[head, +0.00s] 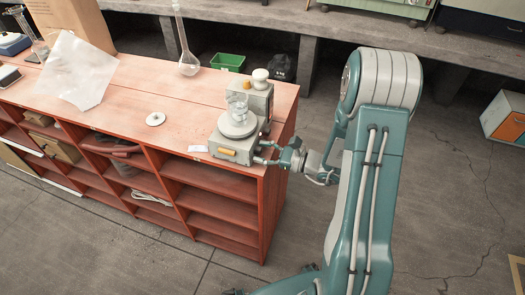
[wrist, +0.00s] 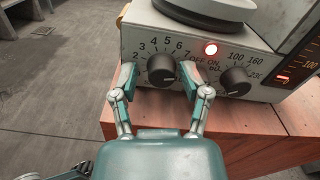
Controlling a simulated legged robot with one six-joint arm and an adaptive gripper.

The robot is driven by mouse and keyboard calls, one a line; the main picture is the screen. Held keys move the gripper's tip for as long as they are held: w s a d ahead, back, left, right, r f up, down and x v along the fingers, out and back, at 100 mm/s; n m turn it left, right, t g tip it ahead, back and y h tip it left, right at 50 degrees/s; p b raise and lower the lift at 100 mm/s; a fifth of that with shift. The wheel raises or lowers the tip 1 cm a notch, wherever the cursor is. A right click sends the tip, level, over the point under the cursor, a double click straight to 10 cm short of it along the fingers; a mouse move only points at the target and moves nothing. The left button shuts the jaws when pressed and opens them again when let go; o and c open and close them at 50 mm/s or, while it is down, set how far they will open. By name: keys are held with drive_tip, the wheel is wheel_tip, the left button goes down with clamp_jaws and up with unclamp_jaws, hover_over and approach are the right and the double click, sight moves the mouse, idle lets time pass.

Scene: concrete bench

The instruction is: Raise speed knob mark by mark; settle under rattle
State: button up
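A grey hotplate stirrer (head: 232,150) stands at the bench's right end. A clear beaker (head: 237,107) sits on its round plate. In the wrist view, the left black knob (wrist: 161,70) has a dial with numbers up to 7; I take it as the speed knob. Its pointer is too small to read. The right black knob (wrist: 235,81) has marks such as 100 and 160. A red lamp (wrist: 211,48) glows between them. My gripper (wrist: 160,80) is open, with one fingertip either side of the left knob and gaps visible. In the head view my gripper (head: 270,155) is at the stirrer's side.
A grey unit (head: 262,103) with a white top stands behind the stirrer. A red-brown shelf bench (head: 190,115) holds a white disc (head: 155,119), a tall flask (head: 188,65) and a clear sheet (head: 75,70). A green bin (head: 228,62) stands behind.

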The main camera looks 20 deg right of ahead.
drive_tip(key=shift+w+d, duration=0.1)
idle(0.3)
drive_tip(key=n, duration=0.4)
drive_tip(key=shift+n, duration=0.4)
drive_tip(key=v, duration=1.1)
drive_tip(key=s+a+r+n+g+h, duration=0.7)
drive_tip(key=s+a+r+n+g, duration=0.2)
drive_tip(key=s+a+n+g, duration=0.25)
wheel_tip(320, 180, up, 9)
drive_tip(key=s+d+n+t+h, duration=0.2)
drive_tip(key=s+n+t+h, duration=0.1)
drive_tip(key=n+t+h, duration=0.3)
drive_tip(key=shift+h, duration=0.8)
drive_tip(key=shift+t, duration=0.25)
idle(2.5)
